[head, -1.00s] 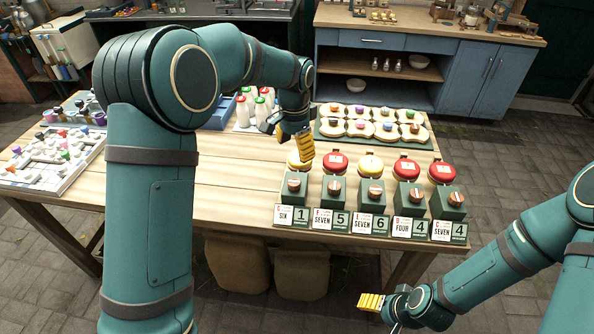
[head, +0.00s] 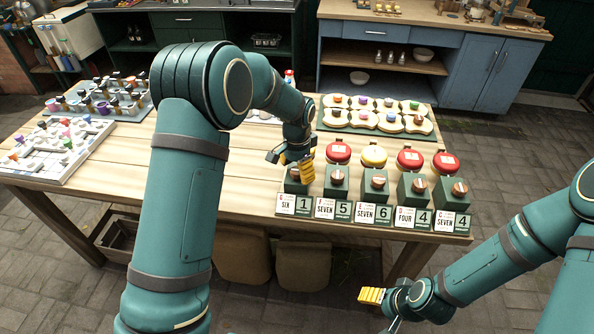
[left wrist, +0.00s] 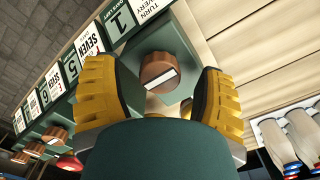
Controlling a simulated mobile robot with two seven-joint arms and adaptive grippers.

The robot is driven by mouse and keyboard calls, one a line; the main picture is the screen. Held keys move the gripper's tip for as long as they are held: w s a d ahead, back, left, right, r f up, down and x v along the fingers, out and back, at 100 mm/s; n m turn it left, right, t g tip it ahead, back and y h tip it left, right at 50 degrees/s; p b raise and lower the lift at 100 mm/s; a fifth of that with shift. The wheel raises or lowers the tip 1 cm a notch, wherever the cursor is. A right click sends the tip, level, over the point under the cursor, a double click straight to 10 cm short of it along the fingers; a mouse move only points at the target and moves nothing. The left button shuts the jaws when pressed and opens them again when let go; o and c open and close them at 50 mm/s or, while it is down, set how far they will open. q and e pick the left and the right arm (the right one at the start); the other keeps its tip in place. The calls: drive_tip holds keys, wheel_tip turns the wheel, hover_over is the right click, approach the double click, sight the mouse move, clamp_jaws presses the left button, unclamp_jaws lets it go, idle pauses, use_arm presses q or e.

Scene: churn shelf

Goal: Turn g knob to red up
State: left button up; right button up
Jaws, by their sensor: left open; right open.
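A row of dark green boxes, each with a brown round knob, stands along the table's front edge. The letters on their cards are too small to read, so I cannot tell which is g. My left gripper (head: 292,164) is open over the leftmost box, labelled 1, partly hiding it. In the left wrist view, that box's brown knob (left wrist: 158,70) with a white bar lies ahead between the two open yellow fingers, apart from both. The second knob (head: 337,178) and third knob (head: 377,182) stand to the right. My right gripper (head: 371,296) is open and empty, low in front of the table.
Red and yellow round lids (head: 374,155) stand behind the boxes. A green tray of bread-like pieces (head: 330,125) lies further back. The table's left middle is clear.

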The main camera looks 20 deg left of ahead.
use_arm(q)
drive_tip(key=shift+f, duration=0.2)
clamp_jaws()
